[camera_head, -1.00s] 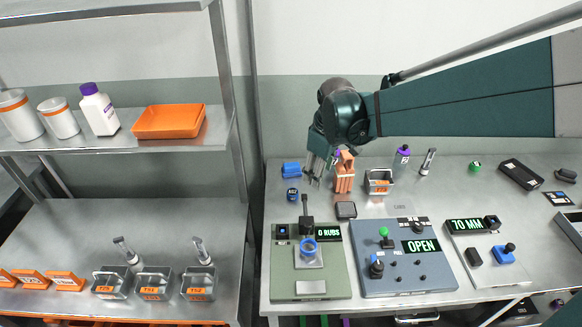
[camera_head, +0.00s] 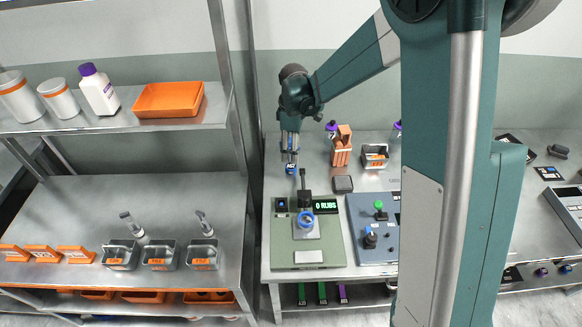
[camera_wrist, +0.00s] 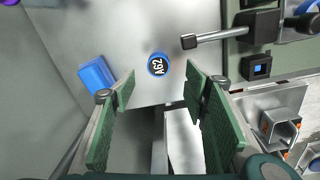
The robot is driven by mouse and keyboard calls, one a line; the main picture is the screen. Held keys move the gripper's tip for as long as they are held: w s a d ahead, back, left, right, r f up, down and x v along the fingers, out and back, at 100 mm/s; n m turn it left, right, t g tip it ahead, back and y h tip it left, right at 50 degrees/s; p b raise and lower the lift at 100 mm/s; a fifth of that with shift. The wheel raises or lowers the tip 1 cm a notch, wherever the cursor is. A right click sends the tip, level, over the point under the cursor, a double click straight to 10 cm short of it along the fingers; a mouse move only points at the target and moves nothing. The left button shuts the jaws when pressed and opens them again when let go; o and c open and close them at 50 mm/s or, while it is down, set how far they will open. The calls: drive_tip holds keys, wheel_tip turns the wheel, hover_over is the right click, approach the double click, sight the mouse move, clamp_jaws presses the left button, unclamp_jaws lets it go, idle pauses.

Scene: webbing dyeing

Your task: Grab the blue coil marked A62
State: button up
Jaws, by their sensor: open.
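The blue coil marked A62 (camera_wrist: 158,65) lies flat on the metal bench in the wrist view, its white label on a black face upward. It also shows in the head view (camera_head: 291,169), just below my gripper (camera_head: 290,156). In the wrist view my gripper (camera_wrist: 160,84) is open, with a green-padded finger on each side. The coil appears between and just beyond the fingertips, with nothing held. I cannot tell the exact height of the fingertips above it.
A plain blue block (camera_wrist: 97,75) lies left of the coil. The green rub station (camera_head: 333,250), with its lever (camera_head: 304,183) and blue ring (camera_head: 305,219), stands close by. An orange rack (camera_head: 341,150) and a metal bin (camera_head: 375,157) stand to the right.

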sight(291, 166)
drive_tip(key=shift+w+a+f, duration=0.3)
drive_tip(key=shift+a+f, duration=0.1)
drive_tip(key=shift+f, duration=0.2)
drive_tip(key=shift+f, duration=0.15)
drive_tip(key=shift+f, duration=1.15)
drive_tip(key=shift+f, duration=0.1)
drive_tip(key=shift+f, duration=2.55)
drive_tip(key=c, duration=1)
